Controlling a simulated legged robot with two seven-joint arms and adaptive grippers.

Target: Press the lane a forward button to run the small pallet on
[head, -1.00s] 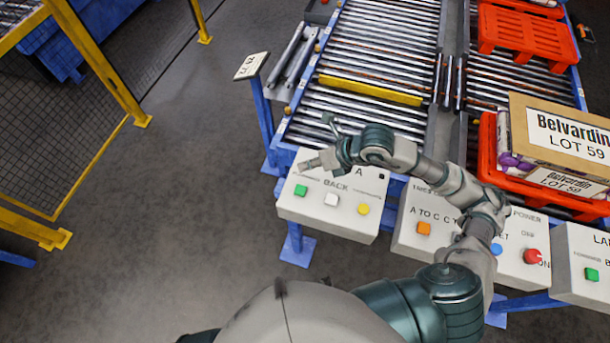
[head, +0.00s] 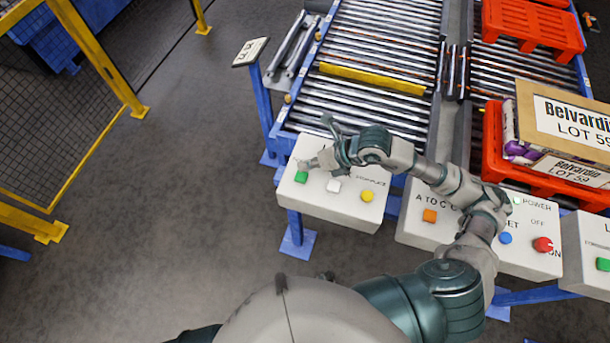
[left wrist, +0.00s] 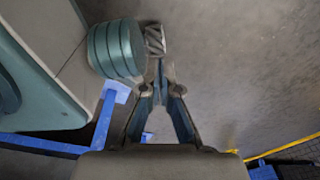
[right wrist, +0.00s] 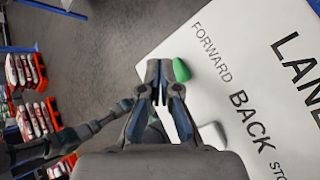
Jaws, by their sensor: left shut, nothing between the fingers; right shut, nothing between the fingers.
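The lane A button box (head: 318,206) is a pale panel with a green button (head: 301,177), a white button (head: 333,186) and a yellow button (head: 367,196). My right gripper (head: 309,163) is shut and empty, just above the green button in the head view. In the right wrist view its closed fingertips (right wrist: 160,66) are beside the green button (right wrist: 181,70), next to the word FORWARD; I cannot tell whether they touch. My left gripper (left wrist: 160,78) is shut and empty over the floor. No pallet shows on the rollers behind the lane A box.
Roller conveyor (head: 385,45) with a yellow bar (head: 372,78) lies behind the box. To the right, a red pallet (head: 532,28) and another under labelled boxes (head: 570,125) stand on rollers. Beside it are a middle box with an orange button (head: 430,215) and another box (head: 590,240).

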